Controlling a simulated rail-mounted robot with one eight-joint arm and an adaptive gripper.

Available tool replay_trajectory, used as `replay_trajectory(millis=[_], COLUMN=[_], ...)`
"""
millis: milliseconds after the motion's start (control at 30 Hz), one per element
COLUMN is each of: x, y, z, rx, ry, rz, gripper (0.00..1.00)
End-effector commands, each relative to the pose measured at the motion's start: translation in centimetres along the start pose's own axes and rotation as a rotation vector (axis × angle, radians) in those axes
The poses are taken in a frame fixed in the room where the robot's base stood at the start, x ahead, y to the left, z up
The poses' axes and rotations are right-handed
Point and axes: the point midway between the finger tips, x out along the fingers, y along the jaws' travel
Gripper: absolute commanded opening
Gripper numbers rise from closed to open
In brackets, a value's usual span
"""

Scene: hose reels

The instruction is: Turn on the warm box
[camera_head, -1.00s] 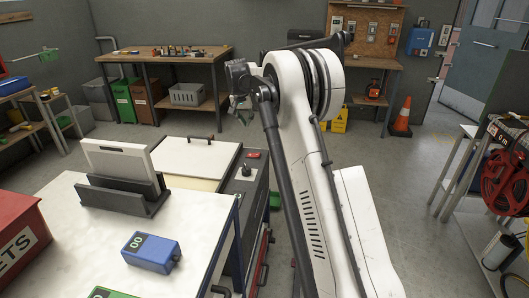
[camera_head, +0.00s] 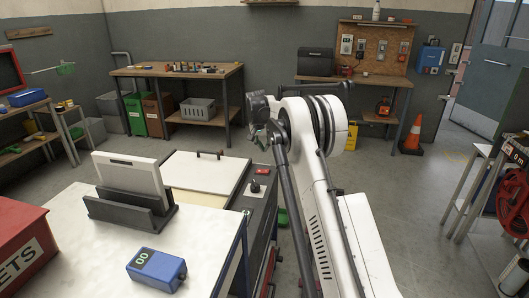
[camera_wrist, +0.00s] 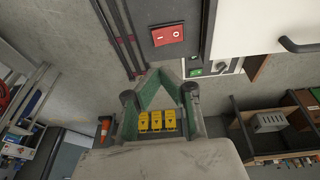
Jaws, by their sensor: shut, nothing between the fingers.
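The likely warm box is a bench unit with a cream lid (camera_head: 208,171) and black handle. Its dark side panel (camera_head: 262,205) bears a black knob (camera_head: 255,187). In the wrist view, a red rocker switch (camera_wrist: 167,35) sits on a dark panel above my gripper. A small green switch (camera_wrist: 195,72) and a dark knob (camera_wrist: 221,66) are to its lower right. My gripper (camera_wrist: 163,76) is shut and empty, its green fingers apart from the switches. In the head view, my gripper (camera_head: 260,138) is above and beyond the panel; its fingertips are hard to make out.
A white worktop (camera_head: 80,245) holds a dark stand with a pale panel and a blue box (camera_head: 156,268). A red box (camera_head: 25,240) is at left. Shelving with a red hose reel (camera_head: 514,205) stands at right. An orange cone (camera_head: 413,137) stands on the open floor behind.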

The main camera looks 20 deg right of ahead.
Motion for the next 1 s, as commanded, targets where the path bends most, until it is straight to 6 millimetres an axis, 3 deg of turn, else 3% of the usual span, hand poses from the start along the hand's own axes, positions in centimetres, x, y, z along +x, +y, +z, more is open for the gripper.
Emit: replay_trajectory(millis=[300, 533, 733, 1000], x=[6.0, 9.6, 11.3, 11.7], y=[0.0, 0.1, 0.3, 0.3], z=[0.0, 0.5, 1.0, 1.1], rx=[0.000, 0.001, 0.001, 0.000], ry=[0.000, 0.000, 0.000, 0.000], rz=[0.000, 0.000, 0.000, 0.000], gripper=[0.00, 0.00, 0.00, 0.00])
